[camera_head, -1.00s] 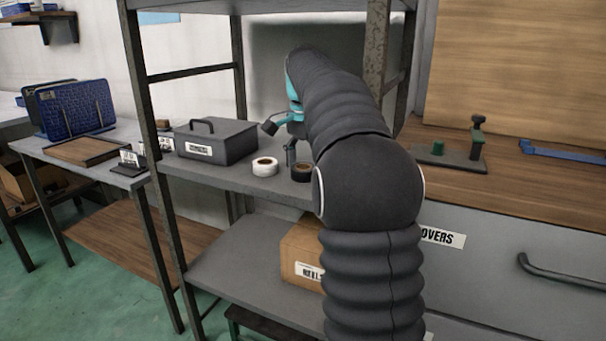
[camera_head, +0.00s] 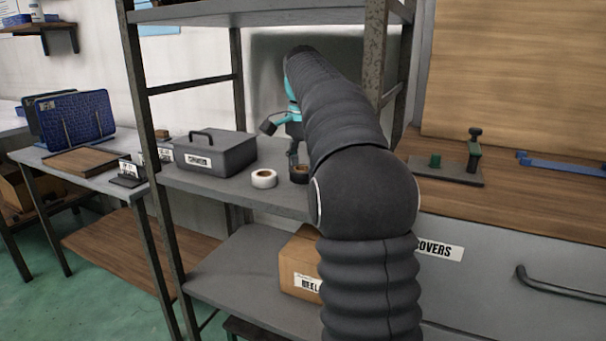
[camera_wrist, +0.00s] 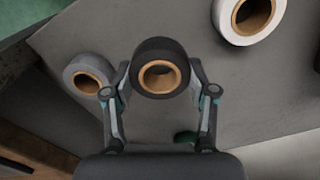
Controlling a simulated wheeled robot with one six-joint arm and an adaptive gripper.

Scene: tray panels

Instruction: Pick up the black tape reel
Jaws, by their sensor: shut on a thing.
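The black tape reel (camera_wrist: 158,48) is a short dark roll with a brown core, seen between my fingertips in the wrist view. My gripper (camera_wrist: 160,80) is shut on it, one finger against each side. In the head view the black reel (camera_head: 299,178) shows at the shelf, partly hidden by my arm and fingers. My gripper (camera_head: 294,158) is above it there. I cannot tell whether the reel is clear of the shelf surface.
A white reel (camera_head: 264,179) stands to the left of the black one, and a grey reel (camera_wrist: 88,72) lies close by in the wrist view. A dark grey box (camera_head: 215,155) with a handle is further left. A metal post (camera_head: 375,60) rises behind my arm.

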